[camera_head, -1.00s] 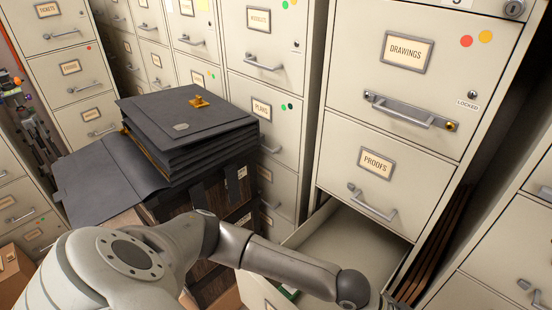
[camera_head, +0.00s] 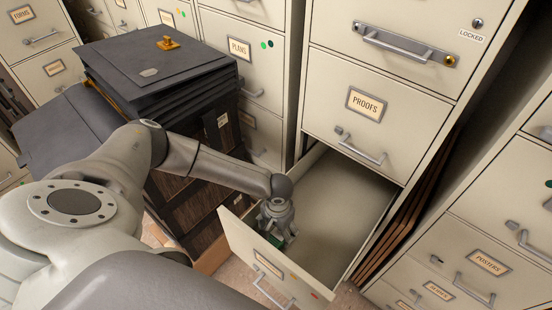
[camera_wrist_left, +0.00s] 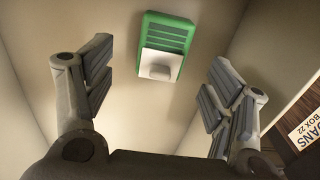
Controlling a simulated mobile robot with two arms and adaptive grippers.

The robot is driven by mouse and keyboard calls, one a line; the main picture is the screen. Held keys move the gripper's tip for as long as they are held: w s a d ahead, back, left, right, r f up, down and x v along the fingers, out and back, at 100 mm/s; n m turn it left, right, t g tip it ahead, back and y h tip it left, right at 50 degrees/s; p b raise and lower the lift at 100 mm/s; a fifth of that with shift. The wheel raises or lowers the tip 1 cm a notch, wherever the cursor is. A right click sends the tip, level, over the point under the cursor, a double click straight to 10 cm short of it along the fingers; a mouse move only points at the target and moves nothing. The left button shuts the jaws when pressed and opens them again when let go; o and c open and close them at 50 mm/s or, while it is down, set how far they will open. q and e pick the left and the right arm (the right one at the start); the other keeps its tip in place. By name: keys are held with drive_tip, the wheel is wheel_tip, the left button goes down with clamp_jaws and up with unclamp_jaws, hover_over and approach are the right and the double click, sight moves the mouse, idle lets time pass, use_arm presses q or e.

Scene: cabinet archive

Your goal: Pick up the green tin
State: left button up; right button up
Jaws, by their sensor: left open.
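The green tin (camera_wrist_left: 166,45) lies on the floor of the open drawer, with a white panel and a small raised knob on its face. In the head view only a sliver of green (camera_head: 273,238) shows beside my left gripper (camera_head: 284,238); the gripper hides the rest. My left gripper reaches down into the drawer near its front panel. In the wrist view the left gripper's two fingers (camera_wrist_left: 158,95) are spread wide and empty, with the tin beyond them between the fingers. My right gripper is not in view.
The drawer's front panel (camera_head: 262,262) and side walls surround the left gripper closely. The cabinet labelled PROOFS (camera_head: 366,103) rises behind. A stack of dark folders (camera_head: 160,75) stands on boxes to the left. The rear drawer floor (camera_head: 345,195) is bare.

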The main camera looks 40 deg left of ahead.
sight(276, 237)
use_arm(q)
drive_tip(key=shift+a+f, duration=0.2)
drive_tip(key=shift+f, duration=2.8)
drive_tip(key=shift+c, duration=0.3)
drive_tip(key=c, duration=1.1)
drive_tip(key=shift+r, duration=0.1)
drive_tip(key=shift+c, duration=0.2)
